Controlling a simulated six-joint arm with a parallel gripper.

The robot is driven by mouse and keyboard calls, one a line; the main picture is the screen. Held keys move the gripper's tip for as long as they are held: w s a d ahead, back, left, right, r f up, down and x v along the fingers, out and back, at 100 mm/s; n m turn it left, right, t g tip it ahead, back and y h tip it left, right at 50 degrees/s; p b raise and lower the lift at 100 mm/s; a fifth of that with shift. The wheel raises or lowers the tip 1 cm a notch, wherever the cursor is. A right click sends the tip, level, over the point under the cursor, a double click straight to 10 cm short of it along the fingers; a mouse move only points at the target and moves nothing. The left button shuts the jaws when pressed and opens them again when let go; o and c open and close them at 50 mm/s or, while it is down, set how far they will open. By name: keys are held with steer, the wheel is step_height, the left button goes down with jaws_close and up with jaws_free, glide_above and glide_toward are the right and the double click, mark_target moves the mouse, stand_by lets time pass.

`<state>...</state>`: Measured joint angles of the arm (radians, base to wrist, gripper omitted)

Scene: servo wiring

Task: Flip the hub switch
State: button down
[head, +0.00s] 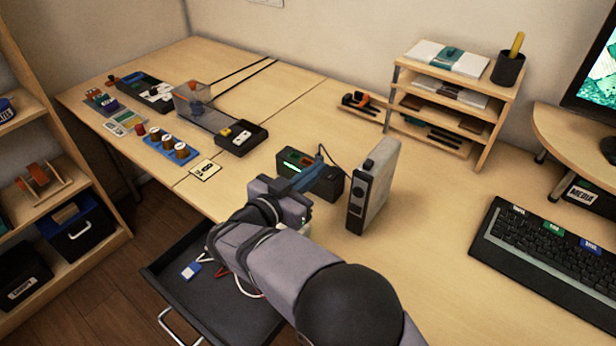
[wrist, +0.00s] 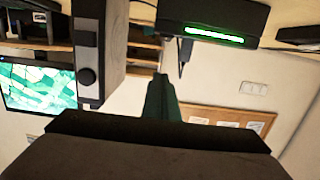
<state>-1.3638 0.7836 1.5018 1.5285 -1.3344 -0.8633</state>
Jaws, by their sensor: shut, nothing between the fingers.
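A black box with a lit green strip (head: 297,162), which looks like the hub, stands on the desk near the middle. It shows at the top of the wrist view (wrist: 222,14), which looks upside down. A thin dark cable rises beside it. My gripper (head: 318,166) is shut and empty, its bluish fingers reaching over the box in the head view and hiding part of it. The closed fingertips (wrist: 160,80) show below the box in the wrist view, seemingly apart from it. I cannot clearly make out the switch.
A tall grey unit with dark knobs (head: 374,186) stands close at right, also in the wrist view (wrist: 99,50). An open drawer (head: 215,300) lies below my arm. A shelf rack (head: 482,125) and keyboard (head: 545,255) are farther right. Bare desk lies behind the box.

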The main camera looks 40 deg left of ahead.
glide_above(329, 178)
steer(key=s, duration=0.1)
steer(key=f, duration=0.3)
steer(key=shift+w+f, duration=0.2)
steer(key=shift+w, duration=0.15)
steer(key=shift+d+f, duration=0.1)
steer(key=shift+f, duration=0.55)
steer(key=shift+w+r+p, duration=0.1)
steer(key=shift+w+p, duration=0.05)
steer(key=shift+p, duration=0.75)
steer(key=shift+f+g, duration=0.25)
steer(key=shift+g, duration=0.05)
